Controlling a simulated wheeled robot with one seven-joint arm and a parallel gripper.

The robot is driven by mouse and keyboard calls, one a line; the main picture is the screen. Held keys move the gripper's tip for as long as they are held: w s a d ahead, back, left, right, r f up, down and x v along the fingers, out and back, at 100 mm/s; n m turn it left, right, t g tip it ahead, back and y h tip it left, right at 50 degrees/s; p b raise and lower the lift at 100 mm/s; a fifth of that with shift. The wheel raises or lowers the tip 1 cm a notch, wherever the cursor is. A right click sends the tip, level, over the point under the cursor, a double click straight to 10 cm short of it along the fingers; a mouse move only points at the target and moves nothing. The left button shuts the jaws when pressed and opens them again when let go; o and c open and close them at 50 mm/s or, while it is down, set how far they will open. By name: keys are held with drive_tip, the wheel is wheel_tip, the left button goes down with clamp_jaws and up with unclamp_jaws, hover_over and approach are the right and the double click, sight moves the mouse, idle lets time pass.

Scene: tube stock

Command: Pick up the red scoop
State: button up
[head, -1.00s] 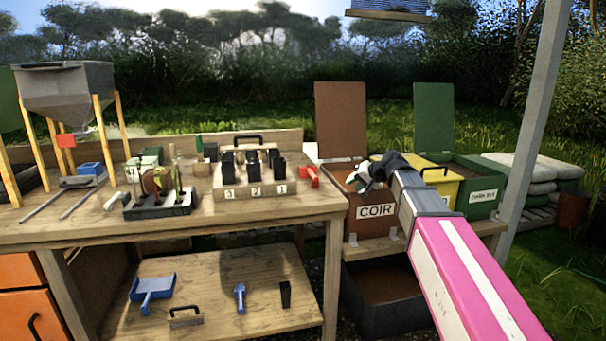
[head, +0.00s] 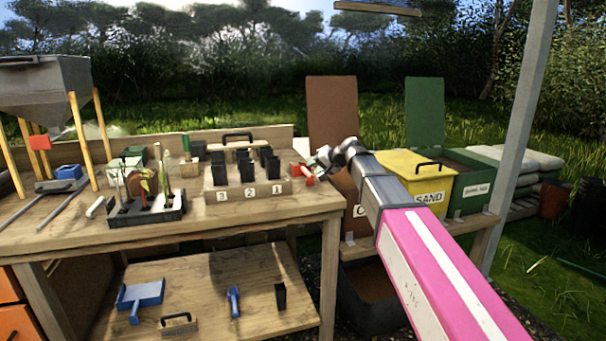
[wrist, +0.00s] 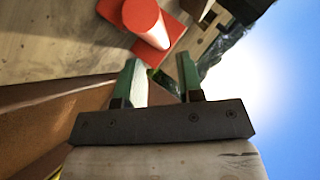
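The red scoop (head: 302,173) lies on the wooden bench top (head: 250,212) near its right end, right of the numbered rack. In the wrist view its rounded red handle (wrist: 147,20) and a flat red part show just beyond my fingertips. My gripper (wrist: 160,66) is open, its two green fingers spread with nothing between them. In the head view my gripper (head: 318,164) is at the scoop's right side and partly covers it. I cannot tell there whether they touch.
The rack (head: 246,195) with several black pots stands just left of the scoop. A planted tray (head: 147,212) is farther left. The yellow sand bin (head: 417,167) and green bin (head: 474,190) stand right, behind my arm. A lower shelf (head: 200,280) holds tools.

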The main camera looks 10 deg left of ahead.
drive_tip(key=x, duration=0.4)
drive_tip(key=shift+a+f, duration=0.3)
clamp_jaws()
